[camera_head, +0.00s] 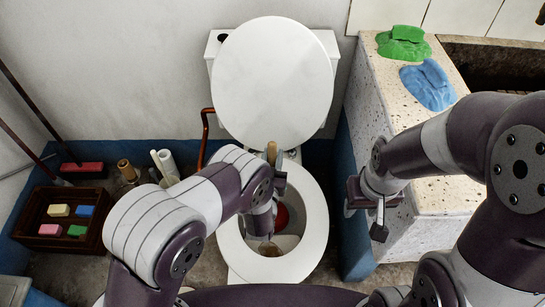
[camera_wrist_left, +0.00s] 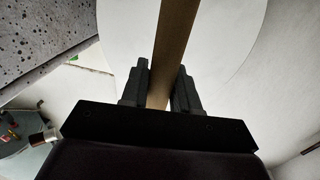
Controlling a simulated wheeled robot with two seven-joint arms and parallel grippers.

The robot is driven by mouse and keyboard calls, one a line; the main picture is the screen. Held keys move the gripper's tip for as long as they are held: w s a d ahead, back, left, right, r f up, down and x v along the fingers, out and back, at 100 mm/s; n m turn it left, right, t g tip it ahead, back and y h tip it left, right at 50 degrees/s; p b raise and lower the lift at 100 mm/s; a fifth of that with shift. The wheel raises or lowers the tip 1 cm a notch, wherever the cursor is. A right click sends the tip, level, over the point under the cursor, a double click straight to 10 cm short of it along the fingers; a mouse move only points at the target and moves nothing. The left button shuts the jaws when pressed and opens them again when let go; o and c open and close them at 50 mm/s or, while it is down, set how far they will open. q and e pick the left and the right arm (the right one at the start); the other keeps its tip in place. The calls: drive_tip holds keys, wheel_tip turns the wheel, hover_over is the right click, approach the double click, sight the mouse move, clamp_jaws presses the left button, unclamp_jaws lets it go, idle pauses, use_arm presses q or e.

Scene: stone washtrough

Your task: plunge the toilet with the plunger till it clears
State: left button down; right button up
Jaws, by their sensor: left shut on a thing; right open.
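The white toilet (camera_head: 316,222) stands in the middle of the head view with its lid (camera_head: 272,80) raised. The plunger's red cup (camera_head: 281,216) shows inside the bowl, partly hidden by my left arm. Its wooden handle (camera_head: 272,152) rises above my left gripper (camera_head: 277,176). In the left wrist view the two dark fingers of my left gripper (camera_wrist_left: 160,88) are shut on the plunger's handle (camera_wrist_left: 175,45). Brownish matter (camera_head: 270,249) shows at the front of the bowl. My right gripper (camera_head: 362,214) is open and empty, right of the toilet beside the stone trough.
The speckled stone trough (camera_head: 393,105) stands at right, with a green cloth (camera_head: 404,43) and a blue cloth (camera_head: 429,84) on it. A brown crate (camera_head: 38,240) with colored blocks, brushes and paper rolls (camera_head: 165,163) stand at left. A red pipe (camera_head: 203,140) rises beside the toilet.

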drive_tip(key=shift+f, duration=0.1)
wheel_tip(320, 180, down, 5)
drive_tip(key=b, duration=0.5)
drive_tip(key=shift+f, duration=0.1)
idle(0.5)
wheel_tip(320, 180, up, 5)
drive_tip(key=p, duration=0.5)
drive_tip(key=shift+r, duration=0.2)
wheel_tip(320, 180, up, 17)
drive_tip(key=p, duration=1.7)
